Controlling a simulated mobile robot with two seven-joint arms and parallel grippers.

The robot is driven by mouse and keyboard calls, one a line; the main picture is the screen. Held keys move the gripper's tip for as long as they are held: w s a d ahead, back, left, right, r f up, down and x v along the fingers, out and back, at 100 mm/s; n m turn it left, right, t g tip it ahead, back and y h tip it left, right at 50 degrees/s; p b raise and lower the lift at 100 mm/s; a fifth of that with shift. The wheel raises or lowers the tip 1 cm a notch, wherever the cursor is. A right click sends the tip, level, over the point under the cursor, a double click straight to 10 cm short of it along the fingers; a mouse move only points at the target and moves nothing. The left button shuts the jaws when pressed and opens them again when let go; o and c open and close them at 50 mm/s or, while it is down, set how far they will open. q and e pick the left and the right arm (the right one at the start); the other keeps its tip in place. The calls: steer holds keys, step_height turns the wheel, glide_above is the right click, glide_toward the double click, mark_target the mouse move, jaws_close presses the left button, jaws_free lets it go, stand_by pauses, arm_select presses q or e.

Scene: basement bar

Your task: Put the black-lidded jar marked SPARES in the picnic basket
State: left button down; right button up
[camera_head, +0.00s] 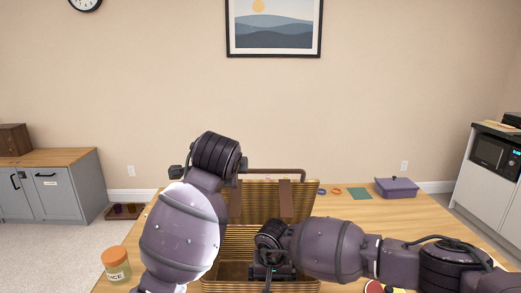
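The wicker picnic basket (302,205) stands on the wooden table with its lid raised at the back. My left arm rises in front of its left side, and that arm's gripper cannot be made out. My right arm reaches in from the right, and my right gripper (269,282) points down over the front of the basket's opening. Its fingertips are dark and small, so I cannot tell whether they hold anything. No black-lidded jar marked SPARES can be made out.
A purple lidded box (397,188) stands at the table's back right. A green flat square (359,193) and small orange rings (336,190) lie left of it. A red round thing (374,287) shows at the front under my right arm. The right part of the table (440,220) is clear.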

stand_by(0.5)
steer(key=shift+s+r, duration=2)
steer(key=shift+r, duration=3.75)
steer(key=s+d, duration=1)
steer(key=s, duration=0.4)
arm_select(q)
steer(key=shift+f, duration=0.1)
steer(key=s+f+t+p, duration=0.1)
steer(key=s+f, duration=0.2)
steer(key=s, duration=0.2)
steer(key=shift+s+p, duration=0.2)
steer(key=shift+p, duration=0.2)
arm_select(e)
step_height(320, 180, up, 3)
steer(key=shift+r, duration=0.15)
arm_select(q)
steer(key=shift+f, duration=0.1)
